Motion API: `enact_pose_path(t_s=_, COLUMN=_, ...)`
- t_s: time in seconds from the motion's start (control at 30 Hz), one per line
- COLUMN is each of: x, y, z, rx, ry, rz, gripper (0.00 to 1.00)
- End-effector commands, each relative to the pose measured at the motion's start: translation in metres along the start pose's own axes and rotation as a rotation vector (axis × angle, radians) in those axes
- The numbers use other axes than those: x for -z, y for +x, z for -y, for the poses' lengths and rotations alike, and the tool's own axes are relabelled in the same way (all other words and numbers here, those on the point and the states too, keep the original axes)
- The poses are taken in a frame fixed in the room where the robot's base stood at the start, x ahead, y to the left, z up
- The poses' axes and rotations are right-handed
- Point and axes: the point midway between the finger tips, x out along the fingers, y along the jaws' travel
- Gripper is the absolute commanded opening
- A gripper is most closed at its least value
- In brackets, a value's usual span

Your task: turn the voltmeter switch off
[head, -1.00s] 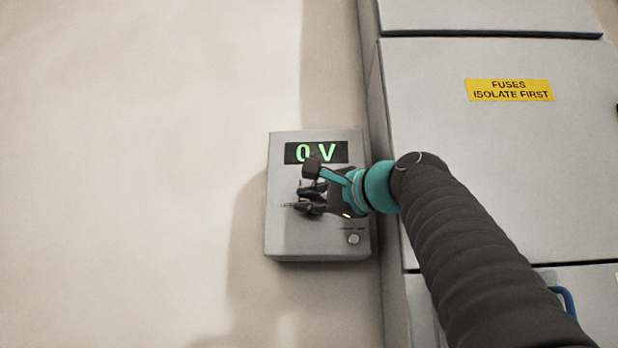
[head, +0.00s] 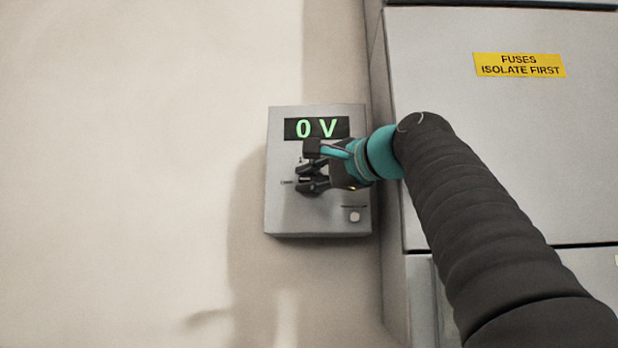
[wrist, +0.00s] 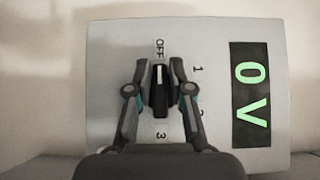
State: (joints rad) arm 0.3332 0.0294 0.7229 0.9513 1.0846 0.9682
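The voltmeter (head: 285,218) is a light grey box on the wall, with a green "0 V" on its black display (head: 317,128). Its switch is a black knob (wrist: 160,92) with a white line, in the middle of the wrist view. The white line points toward the OFF label (wrist: 159,48). Labels 1, 2 and 3 lie around the knob, the 2 partly hidden by a finger. My gripper (head: 308,178) is at the voltmeter's face. In the wrist view its two fingers (wrist: 160,73) are apart, one on each side of the knob, with a narrow gap showing.
A large grey cabinet (head: 460,150) with a yellow "FUSES ISOLATE FIRST" label (head: 519,65) stands to the right of the voltmeter. A small round light button (head: 354,216) is at the box's lower right. The wall (head: 130,170) to the left is bare.

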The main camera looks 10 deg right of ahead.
Motion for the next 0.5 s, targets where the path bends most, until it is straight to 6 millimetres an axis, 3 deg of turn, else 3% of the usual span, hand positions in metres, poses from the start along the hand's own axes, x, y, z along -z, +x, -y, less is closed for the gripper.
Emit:
enact_pose_path(t_s=0.33, x=0.0, y=0.0, z=-0.001, rx=-0.001, ry=0.002, rz=0.0, gripper=0.41)
enact_pose_path(t_s=0.5, x=0.001, y=-0.01, z=0.0, rx=-0.001, ry=0.001, rz=-0.003, gripper=0.41)
